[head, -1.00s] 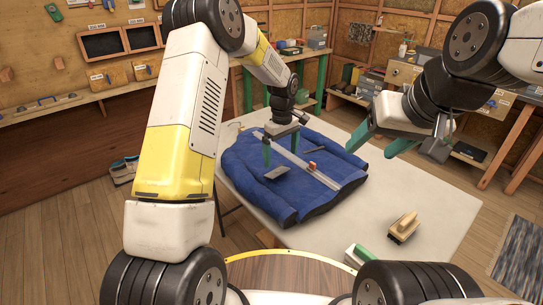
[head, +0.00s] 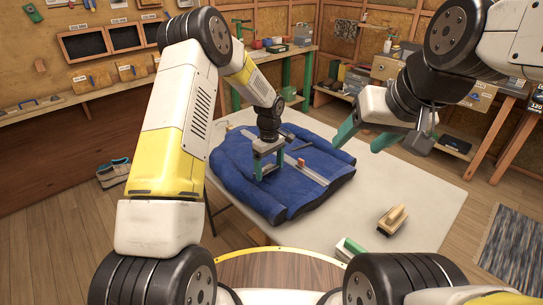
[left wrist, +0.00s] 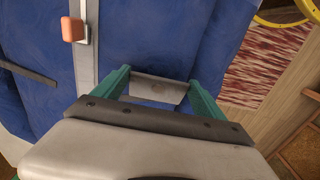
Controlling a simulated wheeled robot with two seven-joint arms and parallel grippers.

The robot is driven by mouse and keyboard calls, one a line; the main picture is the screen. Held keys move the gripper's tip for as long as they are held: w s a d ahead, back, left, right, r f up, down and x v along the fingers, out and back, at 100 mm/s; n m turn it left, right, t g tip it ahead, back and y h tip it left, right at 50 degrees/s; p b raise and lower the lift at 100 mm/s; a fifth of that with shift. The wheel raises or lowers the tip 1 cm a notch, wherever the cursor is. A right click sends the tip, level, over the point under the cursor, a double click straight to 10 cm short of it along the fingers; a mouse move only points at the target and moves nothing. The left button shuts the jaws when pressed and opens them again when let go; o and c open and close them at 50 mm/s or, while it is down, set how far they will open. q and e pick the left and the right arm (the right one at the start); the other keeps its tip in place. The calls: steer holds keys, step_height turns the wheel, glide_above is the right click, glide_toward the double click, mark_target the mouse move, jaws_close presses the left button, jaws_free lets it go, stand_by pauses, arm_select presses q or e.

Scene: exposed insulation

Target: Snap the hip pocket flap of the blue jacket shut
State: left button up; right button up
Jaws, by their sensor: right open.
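The blue jacket (head: 300,195) lies flat on the pale table, with a light placket strip (head: 312,175) down its front. In the left wrist view, the grey hip pocket flap (left wrist: 160,88) lies between the green fingers of my left gripper (left wrist: 160,82), one finger to each side. My left gripper (head: 268,173) is open, low over the jacket; I cannot tell whether it touches the cloth. The flap's snap is not visible. My right gripper (head: 358,145) is open and empty above the table, right of the jacket.
An orange block (head: 301,161) sits on the placket; a dark strip (head: 303,147) lies beyond it. A wooden-handled brush (head: 393,220) and a green-and-white block (head: 350,246) are on the table (head: 430,190). The table's right side is mostly clear.

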arm_select(q)
steer(key=c, duration=0.6)
steer(key=shift+s+d+f+t+y, duration=0.15)
steer(key=shift+s+d+t+y, duration=0.05)
steer(key=shift+t+y, duration=0.1)
steer(key=shift+f, duration=0.1)
steer(key=o, duration=1.3)
